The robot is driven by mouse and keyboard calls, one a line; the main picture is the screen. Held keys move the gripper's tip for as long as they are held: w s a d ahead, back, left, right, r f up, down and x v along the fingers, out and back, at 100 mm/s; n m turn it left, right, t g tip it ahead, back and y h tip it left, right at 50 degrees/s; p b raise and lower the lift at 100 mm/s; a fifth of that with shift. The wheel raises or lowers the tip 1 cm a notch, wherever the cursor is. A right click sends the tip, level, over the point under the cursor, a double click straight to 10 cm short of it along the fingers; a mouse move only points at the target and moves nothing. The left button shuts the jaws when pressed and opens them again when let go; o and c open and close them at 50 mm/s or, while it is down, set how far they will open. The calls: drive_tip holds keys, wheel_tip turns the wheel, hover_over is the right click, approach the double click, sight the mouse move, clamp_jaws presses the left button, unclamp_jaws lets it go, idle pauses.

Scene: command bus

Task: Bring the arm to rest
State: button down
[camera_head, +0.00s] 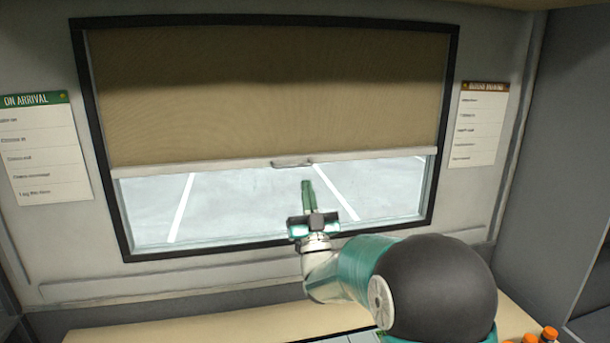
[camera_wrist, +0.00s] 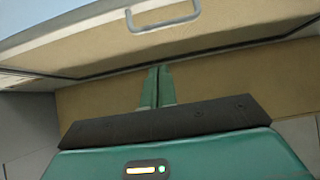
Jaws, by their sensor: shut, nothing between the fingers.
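My gripper (camera_head: 308,183) is raised in front of the window in the head view, its green fingers pointing up and together. It is shut and empty. In the wrist view the closed fingers (camera_wrist: 157,86) show above the dark edge of the gripper body. The fingertips are just below the handle (camera_head: 292,163) of the blind in the head view, apart from it as far as I can tell. The handle also shows at the top of the wrist view (camera_wrist: 163,16). My arm reaches up from the lower right.
A tan roller blind (camera_head: 265,95) covers the upper window, its pale bottom bar (camera_head: 210,169) above the lower pane. Notices hang on the left (camera_head: 42,147) and right (camera_head: 479,123). A wooden counter (camera_head: 220,327) runs below. Orange-capped items (camera_head: 549,334) stand at the lower right.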

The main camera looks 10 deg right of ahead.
drive_tip(key=s+f+g, duration=0.4)
drive_tip(key=s+g, duration=0.3)
drive_tip(key=s, duration=0.5)
drive_tip(key=s+f+g, duration=0.5)
drive_tip(key=s+g, duration=0.2)
drive_tip(key=s, duration=0.4)
drive_tip(key=s+a+f+g, duration=0.1)
drive_tip(key=s+f+g, duration=0.4)
drive_tip(key=s+g, duration=0.3)
drive_tip(key=s, duration=0.4)
drive_tip(key=shift+s+f, duration=0.25)
drive_tip(key=shift+s, duration=0.05)
